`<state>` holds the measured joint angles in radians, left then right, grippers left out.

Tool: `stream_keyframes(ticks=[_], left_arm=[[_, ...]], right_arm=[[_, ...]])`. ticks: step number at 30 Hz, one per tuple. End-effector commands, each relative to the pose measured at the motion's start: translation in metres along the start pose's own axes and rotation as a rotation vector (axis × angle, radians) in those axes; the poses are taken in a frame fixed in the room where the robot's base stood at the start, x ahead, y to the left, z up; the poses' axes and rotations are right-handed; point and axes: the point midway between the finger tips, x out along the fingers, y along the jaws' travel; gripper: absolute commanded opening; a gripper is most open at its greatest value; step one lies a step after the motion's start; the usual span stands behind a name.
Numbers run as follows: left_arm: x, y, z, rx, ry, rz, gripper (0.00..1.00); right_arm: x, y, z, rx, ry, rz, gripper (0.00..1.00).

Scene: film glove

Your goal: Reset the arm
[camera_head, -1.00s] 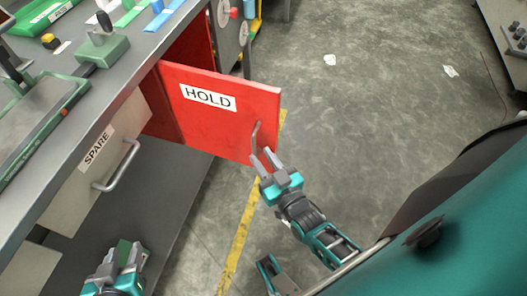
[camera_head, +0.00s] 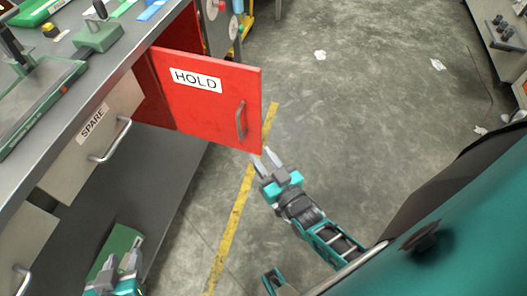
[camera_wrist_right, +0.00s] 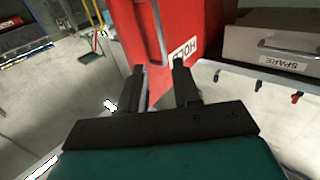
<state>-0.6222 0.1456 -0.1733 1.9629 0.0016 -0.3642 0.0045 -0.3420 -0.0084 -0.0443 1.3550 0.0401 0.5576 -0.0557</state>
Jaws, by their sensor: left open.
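The red door (camera_head: 220,92) marked HOLD stands swung open from the bench front, with a metal handle (camera_head: 240,120) on its outer face. My right gripper (camera_head: 267,161) is just below the door's lower free corner, apart from the handle. In the right wrist view its two dark fingers (camera_wrist_right: 162,85) are spread with nothing held, and the red door (camera_wrist_right: 185,25) and handle (camera_wrist_right: 159,30) lie ahead. My left gripper (camera_head: 119,265) is open at the lower left, below the bench. A green surface (camera_head: 112,245) shows behind its fingers; I cannot tell what it is.
A grey drawer (camera_head: 85,145) marked SPARE is left of the door, and it shows in the right wrist view (camera_wrist_right: 270,45). The bench top (camera_head: 95,70) holds green fixtures. Open concrete floor with a yellow line (camera_head: 235,215) lies to the right.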

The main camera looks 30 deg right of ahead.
Motion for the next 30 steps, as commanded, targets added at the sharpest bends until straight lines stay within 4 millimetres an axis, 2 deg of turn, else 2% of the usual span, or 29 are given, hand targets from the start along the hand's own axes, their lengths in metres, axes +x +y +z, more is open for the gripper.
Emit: stream_keyframes(ticks=[13, 17, 23, 30], left_arm=[[0.0, 0.0, -0.004, -0.001, 0.007, -0.001, 0.43], [-0.003, -0.001, -0.009, -0.001, 0.009, -0.002, 0.43], [-0.01, -0.002, -0.02, 0.002, 0.015, -0.004, 0.43], [-0.014, -0.007, -0.02, 0.004, 0.006, -0.015, 0.43]], right_arm=[[-0.001, 0.0, -0.001, -0.001, -0.004, -0.002, 0.32], [-0.005, -0.003, -0.005, -0.01, -0.065, -0.027, 0.32], [-0.031, -0.014, -0.017, -0.039, -0.297, -0.106, 0.32], [-0.069, -0.027, -0.032, -0.073, -0.538, -0.172, 0.32]])
